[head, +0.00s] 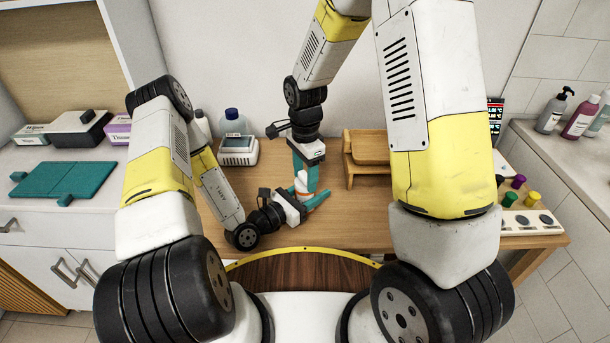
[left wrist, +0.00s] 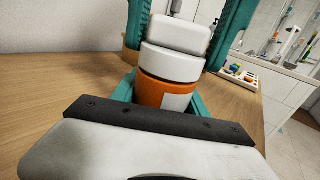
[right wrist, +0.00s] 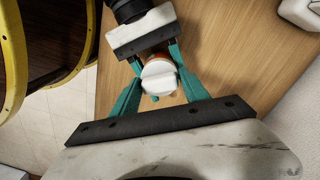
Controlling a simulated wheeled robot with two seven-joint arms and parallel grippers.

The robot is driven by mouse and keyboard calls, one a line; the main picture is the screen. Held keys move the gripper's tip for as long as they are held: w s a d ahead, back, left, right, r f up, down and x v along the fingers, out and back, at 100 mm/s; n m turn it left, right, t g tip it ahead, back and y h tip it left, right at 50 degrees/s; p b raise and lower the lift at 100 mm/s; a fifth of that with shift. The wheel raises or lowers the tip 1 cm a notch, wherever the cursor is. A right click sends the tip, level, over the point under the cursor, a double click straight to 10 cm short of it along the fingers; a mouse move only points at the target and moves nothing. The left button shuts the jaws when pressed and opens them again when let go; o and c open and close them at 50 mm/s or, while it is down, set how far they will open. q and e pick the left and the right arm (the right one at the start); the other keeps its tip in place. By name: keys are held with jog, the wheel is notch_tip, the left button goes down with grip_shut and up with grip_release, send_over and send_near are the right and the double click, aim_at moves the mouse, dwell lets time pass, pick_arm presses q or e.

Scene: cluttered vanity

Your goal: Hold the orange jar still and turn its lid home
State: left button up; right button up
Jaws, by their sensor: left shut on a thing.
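The orange jar (left wrist: 165,92) stands upright on the wooden table, with a pale label on its side. A white lid (left wrist: 170,64) sits on top of it, with a raised white grip (left wrist: 180,35) above. My left gripper (head: 305,193) is shut around the jar's body from the side. My right gripper (head: 306,168) points down from above, its teal fingers on either side of the lid. In the right wrist view the right fingers (right wrist: 158,88) stand apart, with the white lid (right wrist: 157,68) between them. The lid hides most of the jar there.
A wooden stand (head: 365,160) is right of the grippers. A white device (head: 238,150) and a blue-capped bottle (head: 232,122) stand behind to the left. Colored pegs and a white holed board (head: 530,221) are at the table's right end. Clear wood surrounds the jar.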

jog(key=o, duration=0.5)
jog(key=c, duration=0.9)
jog(key=m, duration=0.3)
jog(key=shift+m, duration=0.8)
jog(key=m, duration=0.3)
jog(key=shift+m, duration=0.8)
